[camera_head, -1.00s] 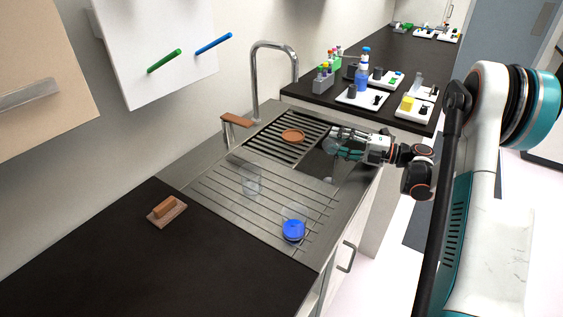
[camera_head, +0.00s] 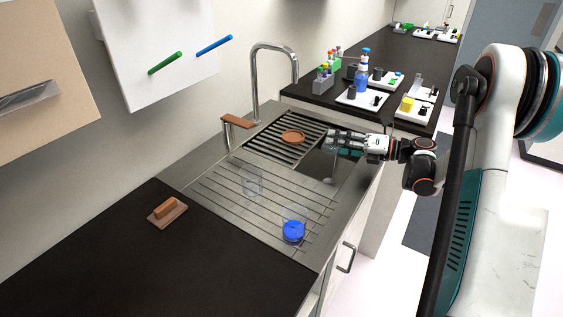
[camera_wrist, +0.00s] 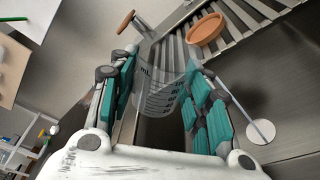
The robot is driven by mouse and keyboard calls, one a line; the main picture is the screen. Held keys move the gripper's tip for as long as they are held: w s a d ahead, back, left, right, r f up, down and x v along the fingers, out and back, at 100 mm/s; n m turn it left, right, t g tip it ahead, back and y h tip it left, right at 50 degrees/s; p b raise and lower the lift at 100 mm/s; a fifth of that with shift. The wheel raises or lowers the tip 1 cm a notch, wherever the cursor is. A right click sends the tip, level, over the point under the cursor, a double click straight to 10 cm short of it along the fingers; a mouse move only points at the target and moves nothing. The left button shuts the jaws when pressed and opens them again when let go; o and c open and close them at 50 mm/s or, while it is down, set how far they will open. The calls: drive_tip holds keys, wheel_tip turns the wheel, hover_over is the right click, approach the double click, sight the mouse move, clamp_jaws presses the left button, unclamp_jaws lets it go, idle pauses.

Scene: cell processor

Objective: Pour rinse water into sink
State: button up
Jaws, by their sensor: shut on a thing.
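My gripper (camera_head: 336,140) is over the sink basin (camera_head: 316,165), its fingers pointing left in the head view. In the wrist view its teal-padded fingers (camera_wrist: 163,85) are closed on the two sides of a clear beaker (camera_wrist: 158,100) with dark mL markings. The beaker is mostly hidden by the fingers in the head view. I cannot make out water in it or a stream from it. A round drain (camera_wrist: 260,131) shows on the basin floor, below and to the right of the fingers in the wrist view.
A slatted rack with a terracotta dish (camera_head: 293,136) covers the sink's left part. A tall faucet (camera_head: 256,85) stands behind. A clear glass (camera_head: 252,182) and a blue-based clear vessel (camera_head: 293,229) stand on the ribbed drainboard. A wooden block (camera_head: 166,211) lies on the dark counter.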

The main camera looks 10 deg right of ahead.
drive_tip(key=shift+n, duration=0.3)
drive_tip(key=n, duration=0.2)
drive_tip(key=n+h, duration=0.1)
drive_tip(key=n, duration=0.1)
drive_tip(key=shift+w+d+r+n+h, duration=0.15)
drive_tip(key=shift+n+h, duration=0.15)
drive_tip(key=shift+n, duration=0.1)
drive_tip(key=n, duration=0.2)
drive_tip(key=n+t+h, duration=0.1)
drive_tip(key=shift+w+d+f+n+b, duration=0.3)
drive_tip(key=shift+w+d+f+n, duration=0.05)
drive_tip(key=shift+w+f+n, duration=0.05)
